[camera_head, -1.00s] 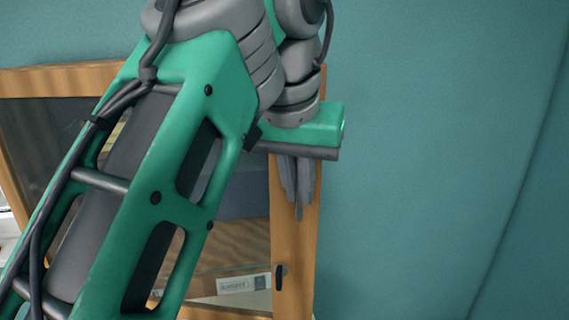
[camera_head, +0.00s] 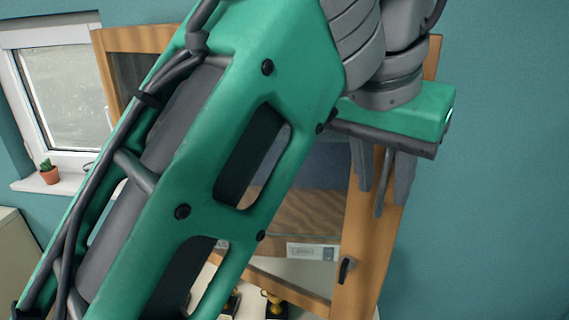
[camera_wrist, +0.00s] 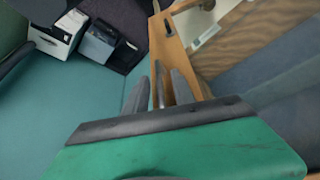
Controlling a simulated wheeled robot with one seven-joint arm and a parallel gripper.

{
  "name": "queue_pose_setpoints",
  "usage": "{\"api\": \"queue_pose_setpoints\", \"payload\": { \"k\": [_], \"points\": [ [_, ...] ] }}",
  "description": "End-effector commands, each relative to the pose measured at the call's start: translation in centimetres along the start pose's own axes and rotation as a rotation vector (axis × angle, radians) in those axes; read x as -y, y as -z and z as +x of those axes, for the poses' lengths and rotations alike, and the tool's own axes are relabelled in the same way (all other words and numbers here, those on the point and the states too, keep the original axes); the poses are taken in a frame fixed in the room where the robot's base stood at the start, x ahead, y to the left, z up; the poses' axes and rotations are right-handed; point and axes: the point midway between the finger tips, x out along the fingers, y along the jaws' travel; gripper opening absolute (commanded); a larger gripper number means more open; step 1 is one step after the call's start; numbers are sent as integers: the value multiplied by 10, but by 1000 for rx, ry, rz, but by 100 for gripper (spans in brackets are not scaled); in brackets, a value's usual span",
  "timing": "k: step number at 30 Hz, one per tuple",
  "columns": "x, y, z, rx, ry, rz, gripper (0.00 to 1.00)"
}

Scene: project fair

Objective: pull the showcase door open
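The showcase door has a wooden frame (camera_head: 370,245) around a glass pane, partly hidden by my arm. A small black handle (camera_head: 346,270) sits low on its right-hand upright. My gripper (camera_head: 383,196) is open and empty, fingers pointing down in front of the upright, above the handle and apart from it. In the wrist view, my gripper (camera_wrist: 161,78) shows its fingers spread over the wooden upright (camera_wrist: 170,58), with the handle (camera_wrist: 168,27) beyond the fingertips. I cannot tell whether the door is ajar.
Trophies (camera_head: 274,306) and a label plate (camera_head: 312,252) show around the door's lower part. A window (camera_head: 65,85) with a potted cactus (camera_head: 48,173) is at the left. Wall right of the showcase is bare.

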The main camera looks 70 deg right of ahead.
Motion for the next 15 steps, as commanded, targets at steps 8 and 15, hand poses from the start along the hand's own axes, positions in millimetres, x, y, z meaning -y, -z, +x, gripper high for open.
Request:
{"api": "queue_pose_setpoints", "payload": {
  "k": [8,15],
  "points": [
    [0,2,-20,-1,0,0,31],
    [0,3,-71,-2,0,1,31]
  ]
}}
